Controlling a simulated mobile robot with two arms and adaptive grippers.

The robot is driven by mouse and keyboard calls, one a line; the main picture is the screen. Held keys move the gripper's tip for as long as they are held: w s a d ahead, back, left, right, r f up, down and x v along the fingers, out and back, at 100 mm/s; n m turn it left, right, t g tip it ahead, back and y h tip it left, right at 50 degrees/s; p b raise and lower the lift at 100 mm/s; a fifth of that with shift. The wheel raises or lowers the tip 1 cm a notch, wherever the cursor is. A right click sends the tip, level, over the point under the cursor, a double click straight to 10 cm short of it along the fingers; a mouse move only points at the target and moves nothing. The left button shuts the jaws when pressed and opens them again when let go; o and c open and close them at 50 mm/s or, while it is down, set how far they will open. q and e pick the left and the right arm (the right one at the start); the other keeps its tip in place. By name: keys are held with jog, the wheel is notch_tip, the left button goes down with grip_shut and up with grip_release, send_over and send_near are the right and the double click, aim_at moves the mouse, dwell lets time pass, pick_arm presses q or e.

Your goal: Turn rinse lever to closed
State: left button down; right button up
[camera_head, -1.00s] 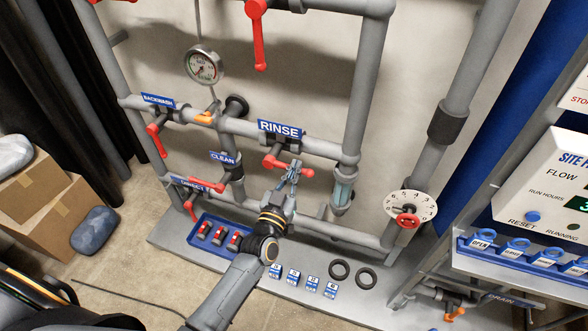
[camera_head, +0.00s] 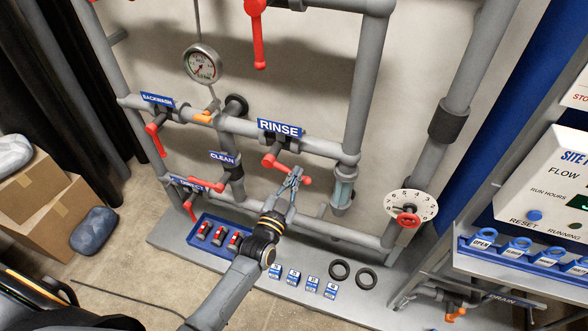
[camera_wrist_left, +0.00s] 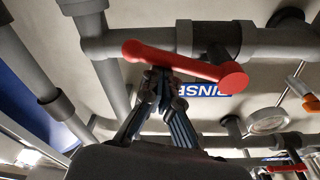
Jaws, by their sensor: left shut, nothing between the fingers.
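The red rinse lever (camera_head: 283,167) sits on the grey pipe below the blue RINSE sign (camera_head: 279,128). Its handle slopes down to the right from its hub. In the left wrist view the lever (camera_wrist_left: 185,63) crosses the picture in front of the upside-down sign (camera_wrist_left: 208,89). My right gripper is not in view.
Other red levers sit at BACKWASH (camera_head: 156,138) and CLEAN (camera_head: 207,186). A gauge (camera_head: 202,65) hangs above. A numbered dial (camera_head: 411,206) is at the right. A blue tray (camera_head: 192,240) with red-topped items and several small labelled blocks lie on the ledge below.

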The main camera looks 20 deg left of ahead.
pick_arm(q)
jog(key=a+f+m+g+h+b, duration=0.1)
jog(key=a+f+m+b, duration=0.2)
jog(key=m, duration=1.2)
jog(key=a+f, duration=0.3)
jog(key=f, duration=0.1)
jog(key=shift+w+a+m+g+h+b, duration=0.15)
jog(key=shift+a+m+g+h+b, duration=0.15)
jog(key=shift+b, duration=0.05)
jog(key=shift+w+f, duration=0.1)
